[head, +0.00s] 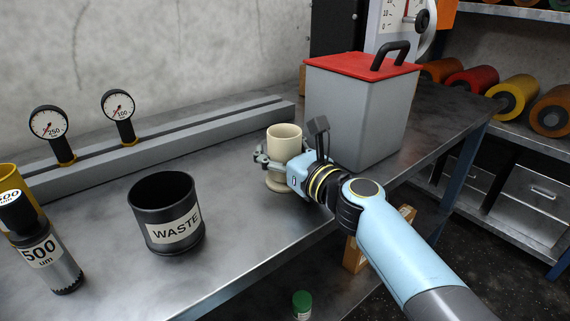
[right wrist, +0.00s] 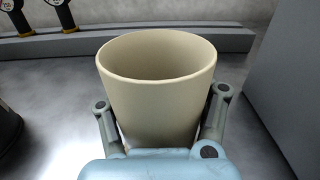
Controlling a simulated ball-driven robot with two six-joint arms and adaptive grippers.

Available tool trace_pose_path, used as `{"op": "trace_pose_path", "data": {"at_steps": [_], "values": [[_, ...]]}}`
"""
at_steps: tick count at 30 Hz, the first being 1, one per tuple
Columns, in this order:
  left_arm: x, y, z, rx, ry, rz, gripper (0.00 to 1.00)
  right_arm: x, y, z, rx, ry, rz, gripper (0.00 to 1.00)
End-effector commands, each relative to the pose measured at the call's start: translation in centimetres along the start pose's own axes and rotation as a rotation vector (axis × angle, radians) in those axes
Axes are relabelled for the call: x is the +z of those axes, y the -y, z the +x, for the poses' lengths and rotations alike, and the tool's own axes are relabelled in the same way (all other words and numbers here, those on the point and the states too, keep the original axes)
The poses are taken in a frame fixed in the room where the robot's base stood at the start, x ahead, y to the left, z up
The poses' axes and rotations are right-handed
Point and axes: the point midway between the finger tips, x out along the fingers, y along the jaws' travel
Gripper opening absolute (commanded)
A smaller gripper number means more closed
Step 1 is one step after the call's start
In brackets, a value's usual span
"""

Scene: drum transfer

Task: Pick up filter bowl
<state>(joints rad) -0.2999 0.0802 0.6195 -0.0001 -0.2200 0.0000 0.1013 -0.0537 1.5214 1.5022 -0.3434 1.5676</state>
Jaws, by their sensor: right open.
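A cream filter bowl (head: 284,139) stands upright on the metal table, on a wider base. My right gripper (head: 269,158) is at the bowl, with its fingers around the lower part. In the right wrist view the bowl (right wrist: 158,95) fills the middle, its open top facing up. The gripper's fingers (right wrist: 162,105) stand on either side of it, and the right wrist view does not show them clearly pressed on the wall. The gripper is open. My left gripper is not in view.
A grey box with a red lid (head: 361,110) stands close right of the bowl. A rail with two gauges (head: 170,140) runs behind. The table's front edge is near.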

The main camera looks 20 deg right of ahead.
Motion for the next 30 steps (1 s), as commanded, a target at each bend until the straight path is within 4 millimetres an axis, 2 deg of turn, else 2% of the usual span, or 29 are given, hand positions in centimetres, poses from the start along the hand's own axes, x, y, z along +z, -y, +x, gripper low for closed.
{"op": "trace_pose_path", "data": {"at_steps": [1, 3, 24, 26, 30], "values": [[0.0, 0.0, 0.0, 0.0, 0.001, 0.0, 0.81, 0.0, 0.0, 0.0, 0.0, 0.0, -0.001, 0.09], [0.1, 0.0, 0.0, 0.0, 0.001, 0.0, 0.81, 0.0, 0.0, 0.0, 0.001, 0.0, -0.001, 0.0], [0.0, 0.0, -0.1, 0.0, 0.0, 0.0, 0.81, 0.2, 0.0, 0.0, 0.0, 0.002, -0.001, 0.0], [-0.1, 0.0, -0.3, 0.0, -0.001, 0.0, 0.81, 0.6, 0.0, 0.0, 0.0, 0.003, -0.001, 0.0], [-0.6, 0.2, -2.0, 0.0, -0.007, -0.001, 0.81, 2.9, 0.1, 0.1, 0.0, 0.006, -0.002, 0.0]]}}
